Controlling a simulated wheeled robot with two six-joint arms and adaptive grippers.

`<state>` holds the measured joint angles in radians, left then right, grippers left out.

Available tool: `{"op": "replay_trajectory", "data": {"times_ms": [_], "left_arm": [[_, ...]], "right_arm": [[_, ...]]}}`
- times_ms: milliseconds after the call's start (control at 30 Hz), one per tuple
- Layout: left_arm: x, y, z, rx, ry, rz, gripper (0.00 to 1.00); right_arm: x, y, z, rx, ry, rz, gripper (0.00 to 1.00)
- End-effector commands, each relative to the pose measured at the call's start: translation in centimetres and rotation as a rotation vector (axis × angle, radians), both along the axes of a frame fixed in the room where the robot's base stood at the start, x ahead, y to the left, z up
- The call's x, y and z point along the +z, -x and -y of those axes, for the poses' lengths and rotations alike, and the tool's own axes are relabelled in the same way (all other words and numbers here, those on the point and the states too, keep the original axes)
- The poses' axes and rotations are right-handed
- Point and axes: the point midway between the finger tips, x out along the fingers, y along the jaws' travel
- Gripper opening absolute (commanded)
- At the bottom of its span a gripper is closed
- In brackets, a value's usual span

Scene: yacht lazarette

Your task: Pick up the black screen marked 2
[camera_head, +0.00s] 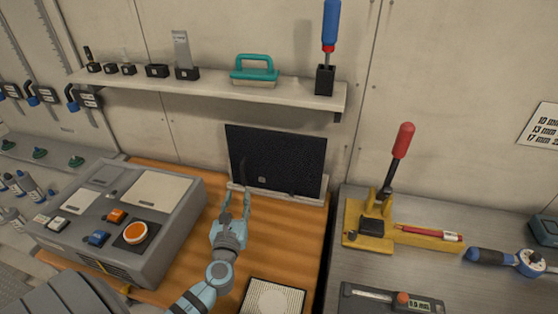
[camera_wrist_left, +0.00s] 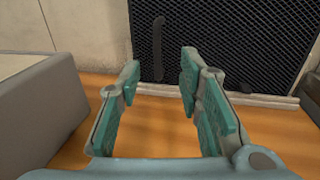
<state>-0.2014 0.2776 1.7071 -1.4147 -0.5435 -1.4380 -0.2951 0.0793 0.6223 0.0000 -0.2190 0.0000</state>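The black mesh screen (camera_head: 285,158) stands upright, leaning by the wall at the back of the wooden bench, its lower edge in a pale ledge (camera_head: 278,194). A small light mark (camera_head: 262,180) shows low on it; I cannot read the number. A dark upright strip (camera_wrist_left: 158,48) lies on its left part in the left wrist view. My left gripper (camera_head: 238,197) is open and empty just in front of the screen's lower left corner. In the left wrist view its two fingers (camera_wrist_left: 160,72) point at the screen (camera_wrist_left: 235,42), with the strip between them. My right gripper is not in view.
A grey control box (camera_head: 120,215) with an orange button stands left of my left arm. A shelf (camera_head: 215,87) with tools hangs above the screen. A yellow clamp tool (camera_head: 368,230) stands to the right.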

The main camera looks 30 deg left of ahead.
Motion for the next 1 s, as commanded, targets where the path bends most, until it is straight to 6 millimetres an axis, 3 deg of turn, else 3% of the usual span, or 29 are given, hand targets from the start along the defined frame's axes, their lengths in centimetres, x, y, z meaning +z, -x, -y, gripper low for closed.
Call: {"op": "replay_trajectory", "data": {"times_ms": [200, 533, 800, 1000], "left_arm": [[-0.1, -4.8, -2.6, 0.000, -0.002, 0.001, 0.33], [-1.4, -9.2, -5.5, 0.003, -0.001, 0.002, 0.33], [-1.1, -10.0, -5.9, 0.002, 0.001, 0.000, 0.33], [-1.1, -10.0, -5.9, 0.002, 0.000, 0.000, 0.02]], "right_arm": [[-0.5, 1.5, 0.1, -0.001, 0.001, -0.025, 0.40], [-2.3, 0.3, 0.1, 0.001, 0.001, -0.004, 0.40], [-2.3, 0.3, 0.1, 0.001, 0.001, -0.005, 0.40], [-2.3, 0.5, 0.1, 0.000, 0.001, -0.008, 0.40]]}}
